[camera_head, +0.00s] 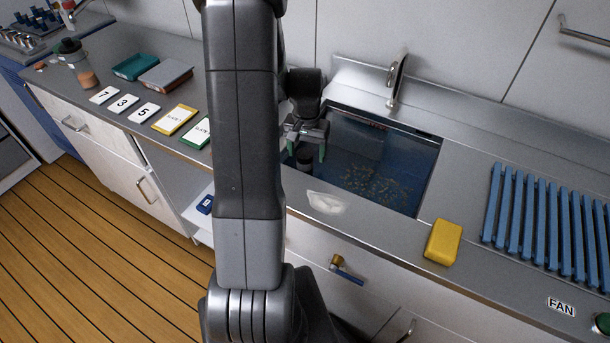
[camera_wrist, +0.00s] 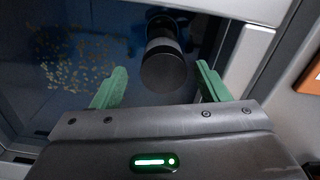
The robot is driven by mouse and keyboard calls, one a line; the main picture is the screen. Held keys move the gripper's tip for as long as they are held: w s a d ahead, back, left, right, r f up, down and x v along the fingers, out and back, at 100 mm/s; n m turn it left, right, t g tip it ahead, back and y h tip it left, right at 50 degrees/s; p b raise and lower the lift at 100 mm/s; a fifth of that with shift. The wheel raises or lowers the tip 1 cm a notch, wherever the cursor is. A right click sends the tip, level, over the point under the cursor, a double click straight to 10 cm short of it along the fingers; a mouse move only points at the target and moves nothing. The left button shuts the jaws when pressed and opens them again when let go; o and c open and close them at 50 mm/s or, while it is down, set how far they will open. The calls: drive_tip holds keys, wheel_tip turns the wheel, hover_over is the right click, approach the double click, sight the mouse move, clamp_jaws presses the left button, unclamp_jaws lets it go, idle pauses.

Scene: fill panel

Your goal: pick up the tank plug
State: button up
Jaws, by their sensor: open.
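The tank plug appears to be a dark upright cylinder (camera_wrist: 168,70) in the left part of the sink tank, ahead of the green fingers in the wrist view. In the head view its dark top (camera_head: 305,156) shows low between the fingers. My gripper (camera_head: 307,148) is over the left end of the tank, pointing down, with its green fingers apart. In the wrist view my gripper (camera_wrist: 160,72) has one finger to each side of the cylinder and nothing visibly clamped. Whether the fingers touch it cannot be told. My arm hides part of the tank's left side.
The sink tank (camera_head: 425,170) holds bluish water over scattered pebbles. A faucet (camera_head: 397,80) stands behind it. A whitish patch (camera_head: 326,203) and a yellow sponge (camera_head: 443,242) lie on the front edge. A blue rack (camera_head: 545,215) is at right; number cards (camera_head: 123,103) lie at left.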

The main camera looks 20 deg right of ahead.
sight(305, 166)
drive_tip(key=shift+s+a+f, duration=0.15)
drive_tip(key=shift+f, duration=0.7)
drive_tip(key=shift+a+f+p, duration=0.1)
drive_tip(key=shift+f+p, duration=0.3)
drive_tip(key=shift+f, duration=1.9)
